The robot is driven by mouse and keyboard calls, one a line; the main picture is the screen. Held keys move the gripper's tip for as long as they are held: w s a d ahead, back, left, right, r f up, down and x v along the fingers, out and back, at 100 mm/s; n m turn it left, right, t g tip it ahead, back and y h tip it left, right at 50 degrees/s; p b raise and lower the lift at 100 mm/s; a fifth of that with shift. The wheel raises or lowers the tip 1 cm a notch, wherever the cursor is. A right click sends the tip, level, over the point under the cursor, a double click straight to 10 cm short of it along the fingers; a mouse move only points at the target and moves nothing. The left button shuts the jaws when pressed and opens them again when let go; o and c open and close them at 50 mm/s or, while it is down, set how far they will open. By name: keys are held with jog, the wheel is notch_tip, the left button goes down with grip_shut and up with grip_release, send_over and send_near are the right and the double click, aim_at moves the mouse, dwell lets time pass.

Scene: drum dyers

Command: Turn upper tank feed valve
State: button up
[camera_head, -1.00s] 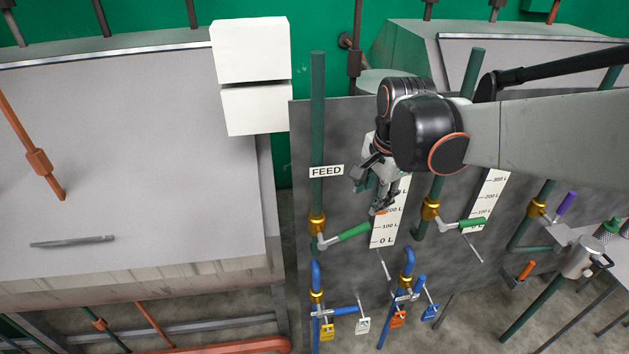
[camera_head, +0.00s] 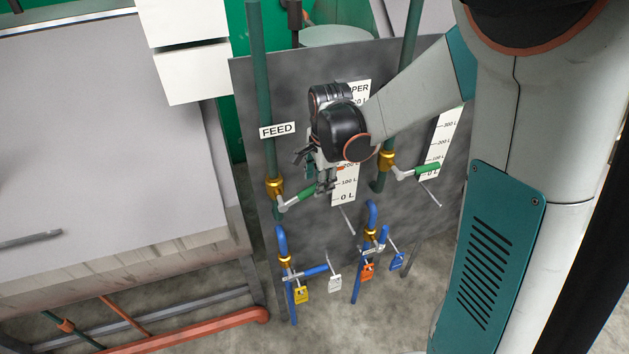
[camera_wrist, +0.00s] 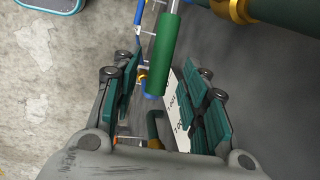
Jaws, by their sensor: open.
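The feed valve has a brass body (camera_head: 275,187) on a dark green vertical pipe, below a white FEED label (camera_head: 278,130). Its lever has a green grip (camera_head: 307,194) pointing right and slightly up. My gripper (camera_head: 325,183) is open at the free end of this grip, in front of the panel. In the wrist view, the green grip (camera_wrist: 165,55) reaches down between the open fingers (camera_wrist: 158,88), with gaps visible on both sides.
A second brass valve (camera_head: 387,160) with a green grip (camera_head: 427,169) stands right. Below are blue pipes (camera_head: 282,243) with several coloured tags, including a yellow one (camera_head: 301,295). A grey panel (camera_head: 250,95) backs the valves. White boxes (camera_head: 195,72) stand upper left.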

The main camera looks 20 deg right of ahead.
jog(key=shift+w+f, duration=0.15)
jog(key=shift+f, duration=0.7)
jog(key=shift+w+f, duration=0.15)
jog(key=shift+f, duration=0.7)
jog(key=shift+c, duration=0.5)
grip_shut()
